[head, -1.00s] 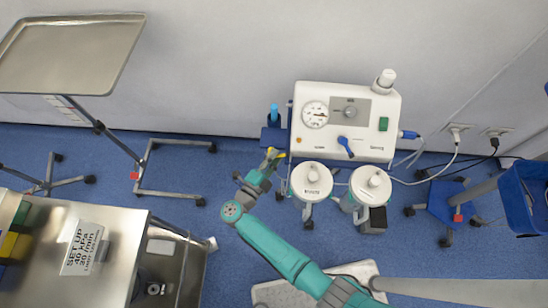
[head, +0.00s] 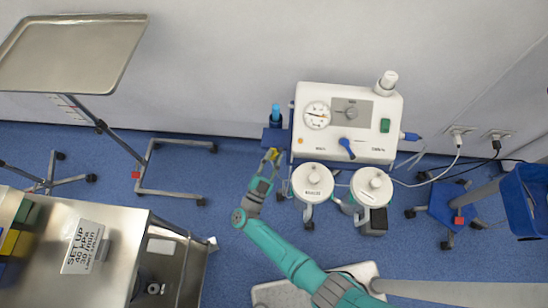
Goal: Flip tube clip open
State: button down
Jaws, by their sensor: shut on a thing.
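The white suction unit (head: 365,115) with a round dial (head: 317,115) stands against the wall. At its left side is a dark blue bracket (head: 275,138) with a bright blue-topped part (head: 276,112). A small yellow piece (head: 271,154), which looks like the tube clip, is just below the bracket. My gripper (head: 269,160) reaches up to this piece and is shut on it. The fingers hide part of the piece, and it is too small to tell whether the clip is open or closed. The tube at the clip cannot be made out.
Two white-lidded canisters (head: 313,182) (head: 371,187) stand close to the right of my gripper. A steel trolley (head: 110,240) with a "SET UP" card (head: 83,248) is at lower left. A raised tray (head: 75,52) is at upper left. Blue floor is free left of my gripper.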

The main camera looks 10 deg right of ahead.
jog(key=shift+w+a+n+t+y, duration=0.1)
jog(key=shift+n+t+y, duration=0.4)
jog(key=shift+n, duration=0.65)
jog(key=shift+s+a+n+t+y, duration=0.15)
jog(key=shift+n+t+y, duration=0.3)
jog(key=shift+n, duration=0.65)
jog(key=shift+w+a+n+t+y, duration=0.15)
jog(key=shift+n+t+y, duration=0.2)
jog(key=shift+n+t, duration=0.55)
jog(key=shift+n, duration=0.55)
jog(key=c, duration=1.2)
grip_release()
jog(key=shift+g, duration=0.25)
jog(key=v, duration=1.2)
